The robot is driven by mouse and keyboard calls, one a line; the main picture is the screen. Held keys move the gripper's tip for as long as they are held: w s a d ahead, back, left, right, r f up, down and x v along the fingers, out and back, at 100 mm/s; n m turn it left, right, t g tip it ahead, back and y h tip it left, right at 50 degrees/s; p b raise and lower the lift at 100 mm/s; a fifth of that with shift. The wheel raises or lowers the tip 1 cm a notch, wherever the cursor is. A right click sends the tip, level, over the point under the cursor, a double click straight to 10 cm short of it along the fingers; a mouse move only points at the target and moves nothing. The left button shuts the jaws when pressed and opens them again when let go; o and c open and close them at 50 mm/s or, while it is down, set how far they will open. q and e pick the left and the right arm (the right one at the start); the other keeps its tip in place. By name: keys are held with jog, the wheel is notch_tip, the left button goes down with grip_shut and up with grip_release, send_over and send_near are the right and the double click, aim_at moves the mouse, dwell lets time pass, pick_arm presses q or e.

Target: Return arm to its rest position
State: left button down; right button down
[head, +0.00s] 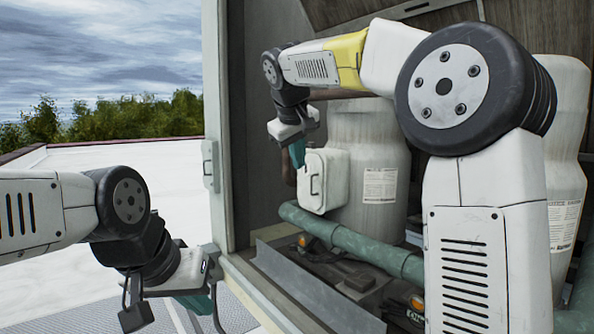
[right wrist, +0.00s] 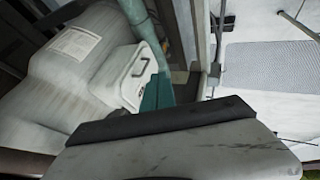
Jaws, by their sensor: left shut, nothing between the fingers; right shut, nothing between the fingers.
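My right arm reaches from the right into the open cooler cabinet, bent at a large dark joint. My right gripper (head: 297,153) points down, shut and empty, at the upper left of a white box with a handle (head: 323,180). Its teal fingers (right wrist: 157,94) show together in the right wrist view, overlapping the box's edge (right wrist: 128,75); I cannot tell whether they touch it. My left arm comes in low from the left. My left gripper (head: 203,302) is shut and empty outside the cabinet, over the metal grating, its tips partly hidden.
Pale tanks (head: 365,150) with labels stand inside the cabinet. A green pipe (head: 350,240) crosses low in front of them. Tools and debris (head: 340,272) lie on the cabinet floor. The cabinet's left door frame (head: 213,120) stands between my grippers. The white roof (head: 120,160) at left is open.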

jog(key=s+d+f+m+y, duration=0.2)
jog(key=s+d+f, duration=0.3)
jog(key=s+d, duration=0.55)
jog(key=s+f+m, duration=0.2)
jog(key=s+f, duration=0.5)
jog(key=s, duration=0.2)
jog(key=s+d+f+m+g+y, duration=0.1)
jog(key=s+f+m, duration=0.1)
jog(key=s+f, duration=0.5)
jog(key=s, duration=0.2)
jog(key=shift+s+d+y, duration=0.15)
jog(key=shift+s+y, duration=0.15)
jog(key=shift+d, duration=0.1)
